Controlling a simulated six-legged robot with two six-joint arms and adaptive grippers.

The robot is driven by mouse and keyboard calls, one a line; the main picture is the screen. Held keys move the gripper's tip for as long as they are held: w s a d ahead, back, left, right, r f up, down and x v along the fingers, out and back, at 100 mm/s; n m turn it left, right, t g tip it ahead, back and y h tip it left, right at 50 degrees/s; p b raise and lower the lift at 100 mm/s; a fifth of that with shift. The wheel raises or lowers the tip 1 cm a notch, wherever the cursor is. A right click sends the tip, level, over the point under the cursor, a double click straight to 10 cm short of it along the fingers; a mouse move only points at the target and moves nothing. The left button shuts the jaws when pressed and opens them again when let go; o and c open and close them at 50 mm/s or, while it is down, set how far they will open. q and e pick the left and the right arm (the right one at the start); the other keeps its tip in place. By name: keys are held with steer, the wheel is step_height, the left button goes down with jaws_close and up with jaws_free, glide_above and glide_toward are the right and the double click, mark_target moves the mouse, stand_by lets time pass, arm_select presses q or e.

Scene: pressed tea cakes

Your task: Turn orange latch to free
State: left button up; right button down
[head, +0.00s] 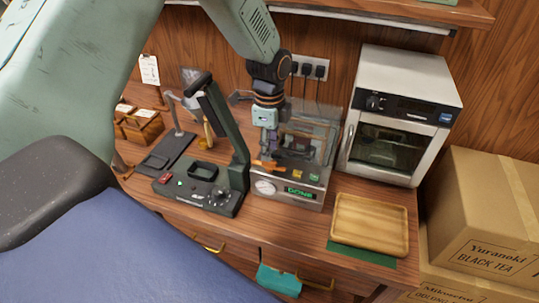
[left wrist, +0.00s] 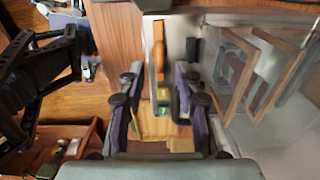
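The orange latch (head: 267,166) sits on the front left of a grey machine (head: 290,187) with a clear cover and a green "DONE" display (head: 300,191). In the left wrist view the orange latch (left wrist: 158,48) appears as an upright bar just beyond the fingertips. My left gripper (head: 268,150) comes down over the latch. In the left wrist view its two fingers (left wrist: 158,78) stand apart, with a gap between them in line with the latch. I cannot tell whether either finger touches it.
A dark green press (head: 225,165) stands close left of the machine. A white oven (head: 395,115) stands to the right, with a wooden tray (head: 370,222) in front. The machine's clear cover (left wrist: 260,75) is close right of my fingers. Cardboard boxes (head: 490,215) are far right.

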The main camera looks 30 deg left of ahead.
arm_select(q)
step_height(320, 180, up, 8)
steer(key=shift+f, duration=0.1)
stand_by(0.4)
steer(key=shift+f, duration=0.1)
